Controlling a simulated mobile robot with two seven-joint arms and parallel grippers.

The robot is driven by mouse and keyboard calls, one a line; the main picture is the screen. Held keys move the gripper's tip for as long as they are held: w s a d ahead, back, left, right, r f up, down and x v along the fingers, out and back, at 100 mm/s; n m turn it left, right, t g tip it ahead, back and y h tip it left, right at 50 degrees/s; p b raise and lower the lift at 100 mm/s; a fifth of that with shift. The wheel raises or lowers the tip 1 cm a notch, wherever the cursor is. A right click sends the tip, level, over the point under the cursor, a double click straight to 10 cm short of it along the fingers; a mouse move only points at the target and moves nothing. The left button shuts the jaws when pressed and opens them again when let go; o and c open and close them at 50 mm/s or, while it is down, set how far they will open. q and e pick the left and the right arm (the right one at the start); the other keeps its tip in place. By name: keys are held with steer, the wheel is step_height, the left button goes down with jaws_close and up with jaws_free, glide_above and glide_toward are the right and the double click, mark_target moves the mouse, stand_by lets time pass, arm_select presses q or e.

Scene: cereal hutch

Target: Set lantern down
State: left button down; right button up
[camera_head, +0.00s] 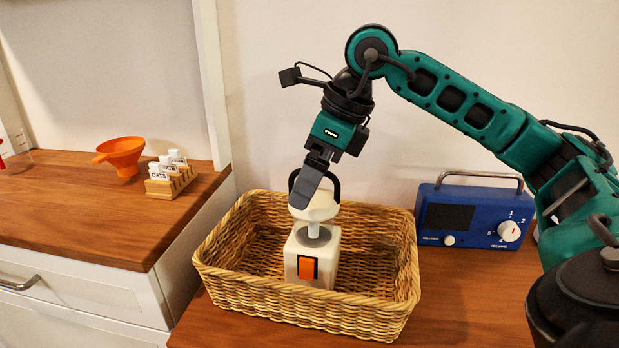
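The lantern (310,261) is white with an orange switch on its front, a grey middle and a white domed cap with a black handle loop. It stands upright inside the wicker basket (300,307), towards the front; whether its base touches the basket floor is hidden by the front wall. My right gripper (305,199) reaches down from above, its dark fingers at the lantern's cap and handle. The fingers overlap in this view, so I cannot see whether they grip the handle. My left gripper is out of view.
A blue radio (470,217) stands right of the basket on the wooden top. On the left counter are an orange funnel (121,156) and a wooden rack (171,183) of labelled tags. A white upright panel (211,85) rises behind the counter's right edge.

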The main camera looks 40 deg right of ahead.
steer(key=p+v, duration=0.2)
steer(key=v, duration=0.8)
steer(key=shift+s+d+r, duration=0.15)
steer(key=shift+r, duration=0.15)
